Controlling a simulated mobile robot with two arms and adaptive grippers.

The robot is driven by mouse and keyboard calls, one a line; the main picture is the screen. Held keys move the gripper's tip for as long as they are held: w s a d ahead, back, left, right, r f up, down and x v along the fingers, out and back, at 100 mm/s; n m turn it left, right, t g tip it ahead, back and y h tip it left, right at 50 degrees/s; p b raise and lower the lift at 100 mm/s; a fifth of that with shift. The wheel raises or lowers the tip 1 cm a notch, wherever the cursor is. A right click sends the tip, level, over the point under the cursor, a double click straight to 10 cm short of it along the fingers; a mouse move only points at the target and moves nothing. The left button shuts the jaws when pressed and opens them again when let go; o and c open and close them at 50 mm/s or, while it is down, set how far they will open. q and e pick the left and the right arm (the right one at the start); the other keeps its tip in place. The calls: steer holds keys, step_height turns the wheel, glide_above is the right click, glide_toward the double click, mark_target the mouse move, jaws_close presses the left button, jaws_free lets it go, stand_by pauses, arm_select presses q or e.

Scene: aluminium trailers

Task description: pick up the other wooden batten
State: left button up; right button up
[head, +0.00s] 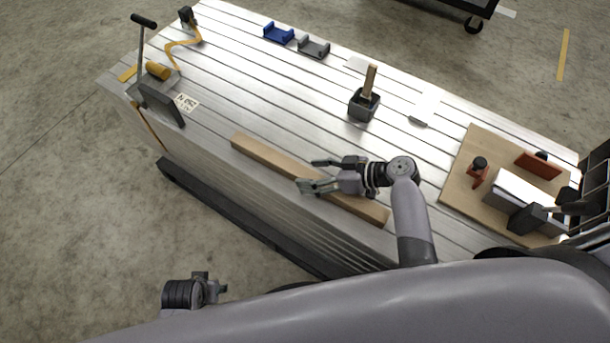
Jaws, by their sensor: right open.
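One wooden batten (262,153) lies along the near edge of the slatted aluminium trailer bed (240,80). Its left end is bare, and its right end shows past my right wrist. My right gripper (308,174) is open over the middle of the batten, with its fingers pointing left. It covers part of the batten, and I cannot tell if it touches it. My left gripper (200,290) shows only in part, low over the floor in front of the trailer, and its jaws are not clear. I see no second batten.
A mallet (364,100) stands head down behind my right gripper. A board (465,180) with red clamps and a metal block lies at right. Blue (278,33) and grey (314,48) brackets lie at the back. A winch (160,98) with a yellow strap is at left.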

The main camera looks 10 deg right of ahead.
steer(key=shift+w+a+f, duration=0.2)
steer(key=shift+a+f, duration=0.05)
steer(key=shift+a, duration=0.15)
jaws_close()
stand_by(0.6)
